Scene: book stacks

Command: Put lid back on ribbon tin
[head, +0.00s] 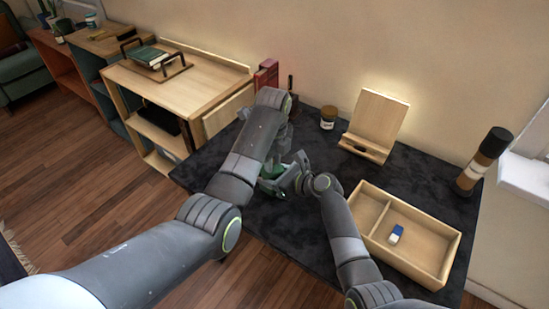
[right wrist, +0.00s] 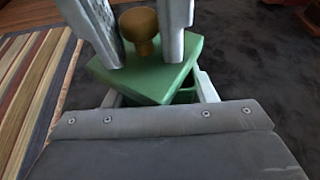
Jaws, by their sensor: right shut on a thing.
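A flat green lid (right wrist: 154,82) with a round brass-coloured knob (right wrist: 138,24) shows in the right wrist view. The fingers of my left gripper (right wrist: 141,60) come from the top and close on either side of the knob. The lid lies over the green tin (right wrist: 187,97), turned askew to it; I cannot tell whether it touches the rim. My right gripper (right wrist: 158,93) is shut on the tin, its fingers mostly hidden by the lid. In the head view the green parts (head: 272,171) are small and partly covered by both arms.
The dark table mat (head: 330,215) also bears a divided wooden tray (head: 450,262) with a blue-and-white block (head: 396,233), a wooden stand (head: 378,118), a small jar (head: 328,118) and a tall bottle (head: 482,163). A shelf (head: 200,75) stands at the left.

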